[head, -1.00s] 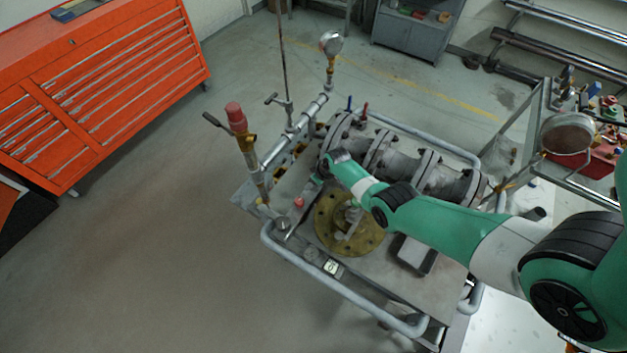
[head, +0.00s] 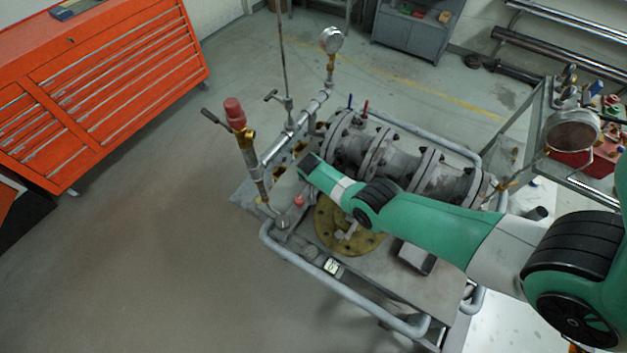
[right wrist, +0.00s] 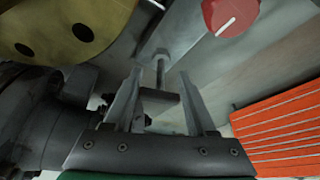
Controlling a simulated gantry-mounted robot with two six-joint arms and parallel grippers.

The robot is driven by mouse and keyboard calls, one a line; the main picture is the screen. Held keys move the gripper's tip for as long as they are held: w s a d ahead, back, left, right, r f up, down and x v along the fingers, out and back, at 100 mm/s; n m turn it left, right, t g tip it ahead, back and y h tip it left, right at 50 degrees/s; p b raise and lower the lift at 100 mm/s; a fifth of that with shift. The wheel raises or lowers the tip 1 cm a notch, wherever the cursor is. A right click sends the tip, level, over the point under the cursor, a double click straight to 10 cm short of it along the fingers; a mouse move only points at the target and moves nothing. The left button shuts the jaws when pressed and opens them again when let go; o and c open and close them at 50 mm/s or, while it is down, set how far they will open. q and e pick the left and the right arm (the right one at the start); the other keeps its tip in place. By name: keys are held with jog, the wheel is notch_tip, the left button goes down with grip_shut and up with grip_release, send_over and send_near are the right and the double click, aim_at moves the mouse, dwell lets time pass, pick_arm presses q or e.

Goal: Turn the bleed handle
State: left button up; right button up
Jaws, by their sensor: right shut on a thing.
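My right gripper (right wrist: 160,103) shows in the right wrist view, with its two fingers either side of a short grey bar, the bleed handle (right wrist: 162,98). The jaws are shut on it. A thin grey stem (right wrist: 160,68) stands just beyond, between the fingertips. In the head view my right arm reaches in from the right, and its wrist covers the gripper and the handle. My left gripper is not in view.
A red knob (right wrist: 231,16) is beyond the fingers; it also shows in the head view (head: 299,201). A yellow flange (head: 335,235) lies beneath my arm. Grey flanged pipework (head: 400,160) runs behind. An orange tool cabinet (head: 100,90) stands left, with clear floor before it.

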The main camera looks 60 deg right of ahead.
jog(key=m, duration=0.1)
jog(key=m+b, duration=0.1)
jog(key=shift+f+m+g, duration=0.2)
jog(key=shift+m+g, duration=0.1)
jog(key=shift+g, duration=0.1)
jog(key=shift+r+m+b, duration=0.1)
jog(key=shift+m+b, duration=0.3)
jog(key=shift+b, duration=0.1)
jog(key=o, duration=1.4)
jog(key=shift+c, duration=0.2)
jog(key=shift+r, duration=0.15)
